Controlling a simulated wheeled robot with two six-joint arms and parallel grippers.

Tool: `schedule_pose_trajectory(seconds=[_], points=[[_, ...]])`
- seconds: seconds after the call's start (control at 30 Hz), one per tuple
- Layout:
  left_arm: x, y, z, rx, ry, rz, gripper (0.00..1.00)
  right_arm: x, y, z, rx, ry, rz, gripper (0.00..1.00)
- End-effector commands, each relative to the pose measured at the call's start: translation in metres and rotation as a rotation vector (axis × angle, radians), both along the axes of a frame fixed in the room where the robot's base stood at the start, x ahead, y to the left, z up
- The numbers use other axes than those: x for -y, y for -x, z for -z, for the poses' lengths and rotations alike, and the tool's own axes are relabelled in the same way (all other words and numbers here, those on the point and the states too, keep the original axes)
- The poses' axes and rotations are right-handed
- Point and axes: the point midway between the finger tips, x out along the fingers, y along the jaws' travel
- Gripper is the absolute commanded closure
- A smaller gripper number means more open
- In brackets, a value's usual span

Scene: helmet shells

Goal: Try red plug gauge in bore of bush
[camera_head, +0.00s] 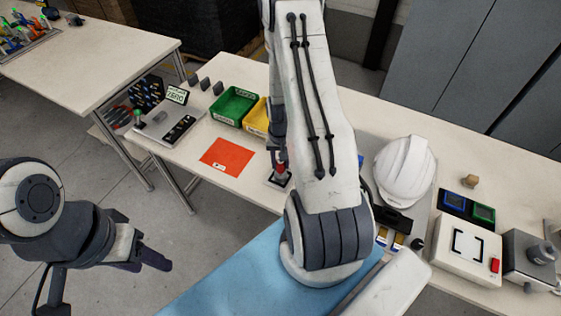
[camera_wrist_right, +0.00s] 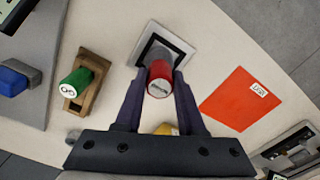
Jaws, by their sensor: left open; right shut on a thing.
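My right gripper (camera_wrist_right: 159,82) is shut on the red plug gauge (camera_wrist_right: 160,80), whose round labelled end faces the wrist camera. The red gauge also shows in the head view (camera_head: 281,168), just below my right gripper. Behind the gauge in the wrist view is a square grey plate with a dark frame (camera_wrist_right: 181,40), which may hold the bush. The bush and its bore are hidden, so I cannot tell whether the gauge is in the bore. A green plug gauge (camera_wrist_right: 76,82) lies in a wooden holder (camera_wrist_right: 97,66). My left gripper (camera_head: 150,264) is open, away from the table.
An orange sheet (camera_head: 228,157) lies beside the square plate. A green bin (camera_head: 236,104) and a yellow bin (camera_head: 256,118) stand behind it. A white helmet shell (camera_head: 405,170) and a white box (camera_head: 465,249) are to the right. My right arm covers the table's middle.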

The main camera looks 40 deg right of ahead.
Motion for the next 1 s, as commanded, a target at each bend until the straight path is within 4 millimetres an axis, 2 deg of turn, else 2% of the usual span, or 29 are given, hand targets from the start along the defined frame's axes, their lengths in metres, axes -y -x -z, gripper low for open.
schedule_pose_trajectory(seconds=[1.0], points=[[0.0, 0.0, 0.0036, 0.0, 0.0, 0.0, 0.5, 0.0001, -0.0001, 0.0051, 0.0, 0.0, 0.0, 1.0]])
